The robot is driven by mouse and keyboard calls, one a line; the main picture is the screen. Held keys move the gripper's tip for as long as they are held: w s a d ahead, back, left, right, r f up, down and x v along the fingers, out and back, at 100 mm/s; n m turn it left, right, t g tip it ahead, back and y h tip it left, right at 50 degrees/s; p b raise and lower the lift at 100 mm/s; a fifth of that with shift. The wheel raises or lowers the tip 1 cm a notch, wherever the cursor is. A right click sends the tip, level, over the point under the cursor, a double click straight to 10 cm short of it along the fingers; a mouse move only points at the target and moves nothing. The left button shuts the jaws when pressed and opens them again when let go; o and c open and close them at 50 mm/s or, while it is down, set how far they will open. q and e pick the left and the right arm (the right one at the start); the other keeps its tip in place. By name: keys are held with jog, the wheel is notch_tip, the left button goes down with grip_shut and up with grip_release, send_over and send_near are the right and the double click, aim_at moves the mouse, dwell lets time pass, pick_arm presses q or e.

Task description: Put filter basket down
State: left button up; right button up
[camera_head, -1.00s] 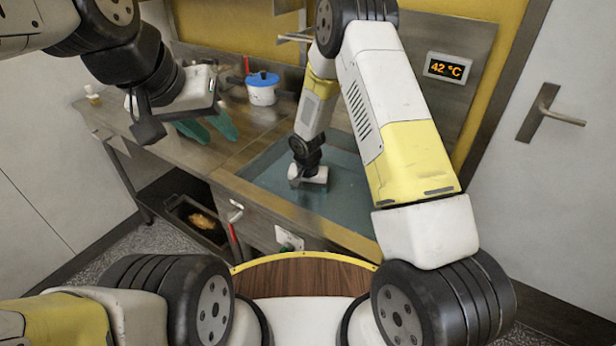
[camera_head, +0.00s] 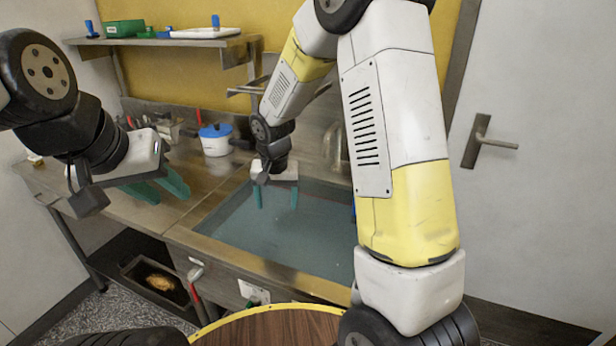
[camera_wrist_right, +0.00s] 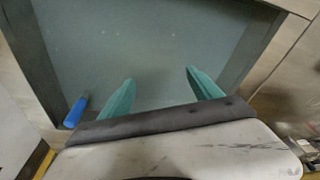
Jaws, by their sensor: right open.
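I cannot make out a filter basket for certain in either view. My right gripper (camera_head: 276,198) is open over the blue-grey basin (camera_head: 300,240), its two teal fingers pointing down and apart. In the right wrist view, the right gripper (camera_wrist_right: 160,76) has nothing between its fingers, and the flat basin floor (camera_wrist_right: 150,35) lies beyond them. My left gripper (camera_head: 172,198) is over the counter left of the basin. Its teal fingers are apart, with no object visible between them.
A white pot with a blue lid (camera_head: 216,140) stands on the counter (camera_head: 100,188) behind the grippers. A shelf (camera_head: 165,41) with several items hangs above. A dark tray (camera_head: 155,278) sits low under the counter. A blue handle (camera_wrist_right: 76,110) is at the basin's edge.

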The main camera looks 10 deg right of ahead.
jog(key=s+d+r+t, duration=0.1)
jog(key=s+d+r, duration=0.15)
jog(key=r, duration=0.25)
jog(key=s+d+r+n+y, duration=0.1)
jog(key=s+d+r, duration=0.1)
jog(key=s+r, duration=0.3)
jog(key=s+d+r+t, duration=0.1)
jog(key=s+d+r, duration=0.2)
jog(key=r, duration=0.3)
jog(key=s+d+r+n+t+y, duration=0.1)
jog(key=s+r, duration=0.4)
jog(key=s, duration=0.7)
jog(key=shift+d+r+n+t, duration=0.3)
jog(key=shift+d+t, duration=0.2)
jog(key=shift+d, duration=0.2)
